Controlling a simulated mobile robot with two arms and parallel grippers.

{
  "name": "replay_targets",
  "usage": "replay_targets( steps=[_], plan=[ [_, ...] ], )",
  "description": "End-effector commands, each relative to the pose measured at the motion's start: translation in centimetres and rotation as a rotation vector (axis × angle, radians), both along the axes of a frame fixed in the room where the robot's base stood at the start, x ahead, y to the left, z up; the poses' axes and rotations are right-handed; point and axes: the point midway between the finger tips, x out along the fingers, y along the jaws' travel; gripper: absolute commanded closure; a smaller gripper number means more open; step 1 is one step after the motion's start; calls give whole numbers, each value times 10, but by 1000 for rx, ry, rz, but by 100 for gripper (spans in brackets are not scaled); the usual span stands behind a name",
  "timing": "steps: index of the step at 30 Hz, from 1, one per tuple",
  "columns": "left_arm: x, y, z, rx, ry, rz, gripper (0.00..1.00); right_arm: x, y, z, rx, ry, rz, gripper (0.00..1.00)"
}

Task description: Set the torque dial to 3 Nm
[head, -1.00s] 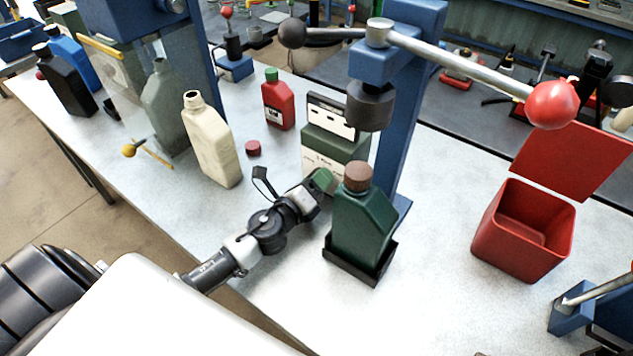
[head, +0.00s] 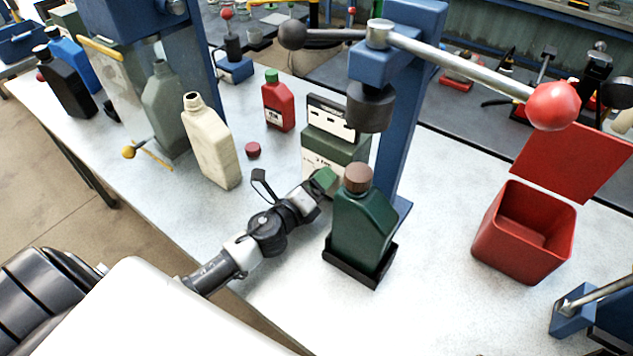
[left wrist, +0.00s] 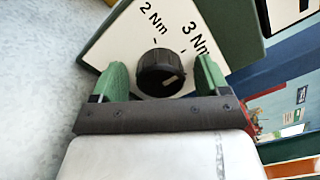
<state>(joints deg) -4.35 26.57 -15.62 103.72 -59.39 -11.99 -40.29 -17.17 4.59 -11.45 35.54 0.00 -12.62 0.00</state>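The torque dial (left wrist: 163,72) is a black round knob on the white face (left wrist: 118,36) of a green box, seen in the left wrist view. The labels 2 Nm and 3 Nm stand above it, each with a tick. A small light mark shows on the dial's lower right, not visibly in line with the 3 Nm tick. My left gripper (left wrist: 160,84) is open, with green fingertips either side of the dial and gaps visible. In the head view, my left gripper (head: 322,183) is before the green box (head: 347,148); the dial is hidden there. My right gripper is not in view.
A dark green bottle (head: 362,225) with a brown cap stands in a black holder (head: 345,272) just right of my gripper. The blue press (head: 403,120) and its long lever (head: 460,65) rise behind. A cream bottle (head: 210,145) stands left, a red bin (head: 520,235) right.

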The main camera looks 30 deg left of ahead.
Motion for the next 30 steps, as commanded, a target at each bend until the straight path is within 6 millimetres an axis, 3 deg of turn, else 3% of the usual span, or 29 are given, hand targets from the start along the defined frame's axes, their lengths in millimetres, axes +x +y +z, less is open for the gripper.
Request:
replay_targets(
  steps=[8,21,30],
  plan=[
    [-10,2,-2,1,2,0,24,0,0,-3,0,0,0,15],
    [-88,12,-4,-1,2,0,24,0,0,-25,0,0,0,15],
    [-107,15,0,1,0,0,24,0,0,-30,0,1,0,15]
  ],
)
